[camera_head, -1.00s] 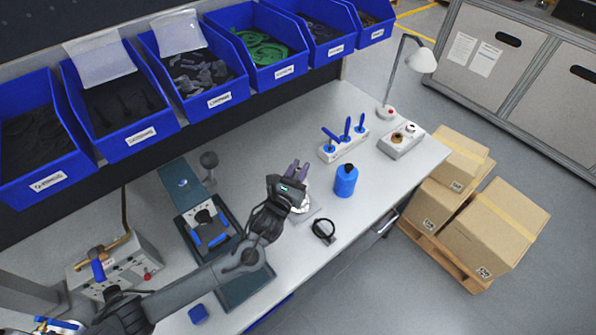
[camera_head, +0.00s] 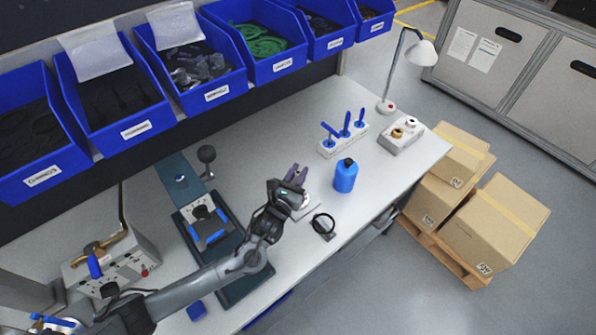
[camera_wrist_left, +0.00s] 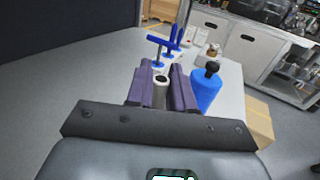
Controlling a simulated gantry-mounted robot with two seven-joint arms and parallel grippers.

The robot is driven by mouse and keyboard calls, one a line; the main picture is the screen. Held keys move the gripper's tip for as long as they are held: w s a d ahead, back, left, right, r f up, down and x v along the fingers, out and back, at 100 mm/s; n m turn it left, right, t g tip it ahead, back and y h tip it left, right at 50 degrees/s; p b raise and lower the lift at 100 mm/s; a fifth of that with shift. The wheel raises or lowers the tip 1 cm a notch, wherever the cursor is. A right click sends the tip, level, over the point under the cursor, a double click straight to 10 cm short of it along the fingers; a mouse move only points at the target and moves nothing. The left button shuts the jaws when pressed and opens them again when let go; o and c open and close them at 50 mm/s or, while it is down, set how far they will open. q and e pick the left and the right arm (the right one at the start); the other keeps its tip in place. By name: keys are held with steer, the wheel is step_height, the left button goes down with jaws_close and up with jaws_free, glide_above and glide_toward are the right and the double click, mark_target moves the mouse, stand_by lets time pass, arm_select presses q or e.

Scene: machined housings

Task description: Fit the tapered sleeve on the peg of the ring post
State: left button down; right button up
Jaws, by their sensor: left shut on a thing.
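My left gripper (camera_head: 296,175) reaches out over the middle of the bench, with purple fingers. In the left wrist view its fingers (camera_wrist_left: 163,75) are shut on a short grey cylinder with a dark opening on top, which looks like the tapered sleeve (camera_wrist_left: 162,91). The fingers hide the sleeve's sides. A pale grey plate with a whitish part on it (camera_head: 308,208) lies just below and beside the gripper in the head view. It may be the ring post, but the gripper covers much of it and its peg cannot be made out. My right gripper is not in view.
A blue bottle (camera_head: 345,176) stands close right of the gripper. A black ring on a stand (camera_head: 323,225) is near the front edge. Behind are a block with blue-handled tools (camera_head: 345,138), a grey box (camera_head: 401,136) and a lamp (camera_head: 422,54). Blue bins (camera_head: 205,70) line the back.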

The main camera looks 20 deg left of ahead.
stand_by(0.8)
arm_select(q)
steer(key=shift+p, duration=0.6)
steer(key=shift+p, duration=0.3)
stand_by(0.3)
steer(key=shift+f+b, duration=0.3)
steer(key=shift+f, duration=0.35)
stand_by(0.6)
steer(key=shift+f, duration=0.45)
steer(key=shift+f+b, duration=0.4)
steer(key=shift+f, duration=0.1)
stand_by(0.4)
steer(key=c, duration=0.9)
jaws_free()
